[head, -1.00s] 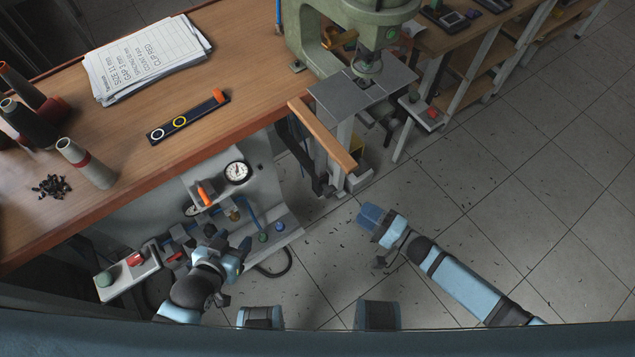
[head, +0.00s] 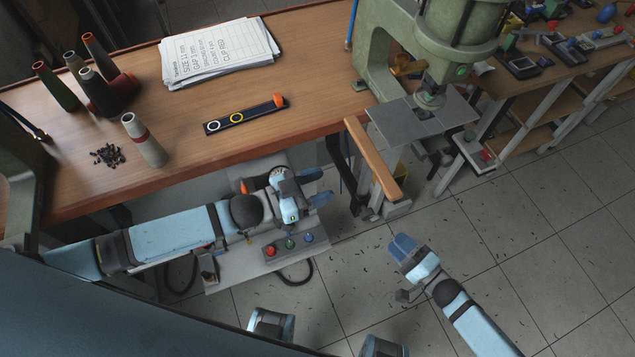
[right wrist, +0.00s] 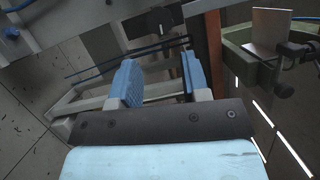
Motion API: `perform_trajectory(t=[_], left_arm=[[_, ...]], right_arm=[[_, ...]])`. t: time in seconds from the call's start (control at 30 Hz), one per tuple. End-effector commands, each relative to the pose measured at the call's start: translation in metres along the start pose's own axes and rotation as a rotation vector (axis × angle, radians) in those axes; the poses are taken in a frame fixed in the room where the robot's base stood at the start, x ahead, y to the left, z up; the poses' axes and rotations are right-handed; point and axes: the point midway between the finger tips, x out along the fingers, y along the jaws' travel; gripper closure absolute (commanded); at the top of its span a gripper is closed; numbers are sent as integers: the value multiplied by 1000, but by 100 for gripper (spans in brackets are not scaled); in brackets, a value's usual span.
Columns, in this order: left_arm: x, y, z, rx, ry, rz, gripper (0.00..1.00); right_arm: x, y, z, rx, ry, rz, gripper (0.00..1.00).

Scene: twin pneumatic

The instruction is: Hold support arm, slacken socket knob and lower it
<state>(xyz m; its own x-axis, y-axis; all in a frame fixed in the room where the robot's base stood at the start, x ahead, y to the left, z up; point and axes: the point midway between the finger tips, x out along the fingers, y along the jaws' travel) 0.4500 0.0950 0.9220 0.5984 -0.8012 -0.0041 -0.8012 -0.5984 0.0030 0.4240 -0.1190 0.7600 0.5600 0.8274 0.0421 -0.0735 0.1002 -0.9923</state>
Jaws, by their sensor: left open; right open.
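A wooden-topped support arm (head: 375,160) juts from the bench's front edge beside the green press; it also shows edge-on in the right wrist view (right wrist: 207,48). Dark fittings hang below it in the head view; I cannot tell which is the socket knob. My left gripper (head: 322,186) is open, in front of the bench and left of the support arm, apart from it. My right gripper (head: 402,244) is open and empty above the floor, in front of the support arm's near end. Its two blue fingers (right wrist: 163,80) are spread in the right wrist view, with pale frame bars beyond.
The green press (head: 450,40) stands behind the grey plate (head: 420,122). A button panel (head: 290,245) lies below my left arm. The bench carries papers (head: 222,50), cones and a gap gauge strip (head: 245,115).

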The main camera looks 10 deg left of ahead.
Motion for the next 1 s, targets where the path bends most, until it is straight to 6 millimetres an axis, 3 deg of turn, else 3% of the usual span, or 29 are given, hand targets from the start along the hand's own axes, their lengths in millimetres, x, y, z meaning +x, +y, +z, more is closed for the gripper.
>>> perform_trajectory(t=[0.23,0.7,1.0], left_arm=[[16,-2,-1,2,8,15,48],[105,-1,-2,2,6,14,48],[135,-1,-1,3,4,13,48]], right_arm=[[0,0,0,0,0,0,57],[0,0,0,0,0,0,57],[0,0,0,0,0,0,57]])
